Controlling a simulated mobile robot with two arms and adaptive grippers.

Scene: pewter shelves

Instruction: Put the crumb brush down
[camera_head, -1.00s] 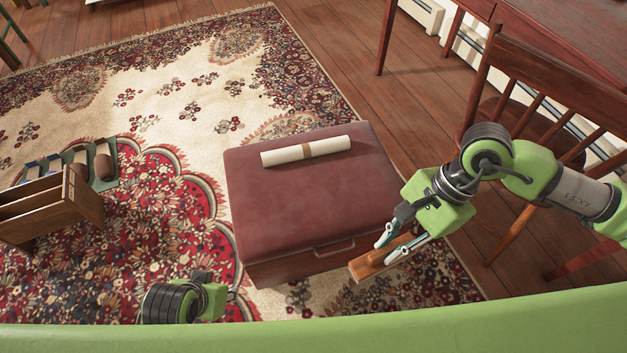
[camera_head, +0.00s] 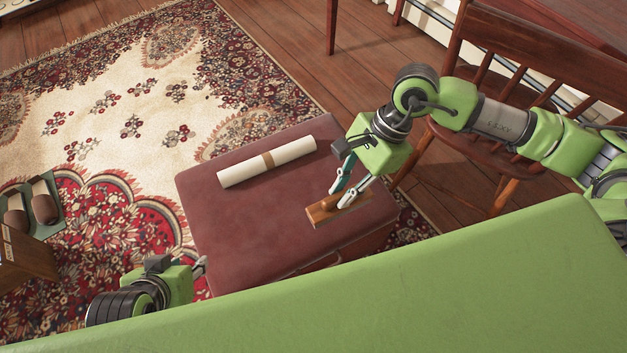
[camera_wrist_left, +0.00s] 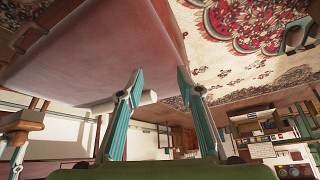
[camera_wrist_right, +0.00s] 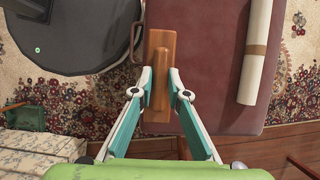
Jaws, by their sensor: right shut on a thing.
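The crumb brush is a long wooden block with a raised grip (camera_head: 322,212); it also shows in the right wrist view (camera_wrist_right: 160,42). My right gripper (camera_head: 341,197) is shut on its grip and holds it over the right front part of a maroon padded ottoman (camera_head: 235,225). I cannot tell whether the brush touches the ottoman top.
A cream paper roll with a tan band (camera_head: 290,152) lies across the ottoman's back. The top between roll and brush is clear. A wooden chair (camera_head: 490,140) stands at the right. A wooden rack (camera_head: 28,258) and a tray of brown items (camera_head: 58,215) are at the left.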

